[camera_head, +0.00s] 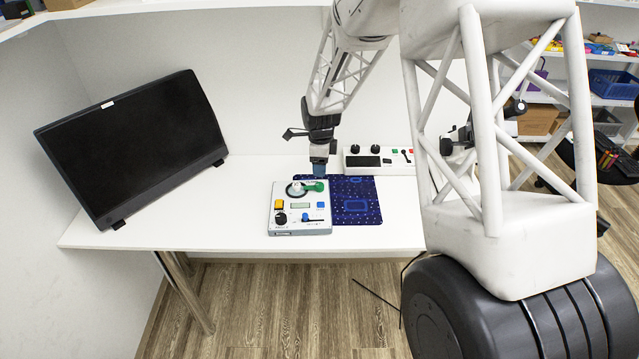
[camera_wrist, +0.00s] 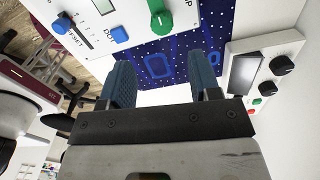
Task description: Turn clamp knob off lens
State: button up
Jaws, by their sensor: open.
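A grey-white instrument panel (camera_head: 300,231) lies on the white table. Its green clamp knob (camera_head: 315,186) has a handle lying beside and partly over a round dark-rimmed part (camera_head: 292,190), which looks like the lens; how far it covers it I cannot tell. In the wrist view, the green knob (camera_wrist: 160,16) is at the top, cut by the frame edge, and the lens is not visible. My gripper (camera_head: 319,170) is above the table, just behind the panel's back right corner. In the wrist view, its two blue fingers (camera_wrist: 168,66) are apart with nothing between them, away from the knob.
A dark blue patterned mat (camera_head: 368,190) lies right of and behind the panel. A white control box (camera_head: 376,169) with black knobs stands behind the mat. A black monitor (camera_head: 135,140) leans at the left. The table between monitor and panel is clear.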

aim_at(319, 184)
jog(key=shift+w+a+f, duration=0.15)
jog(key=shift+w+f, duration=0.05)
jog(key=shift+f, duration=0.1)
jog(key=shift+f, duration=0.1)
jog(key=shift+f, duration=3.8)
jog(key=c, duration=0.9)
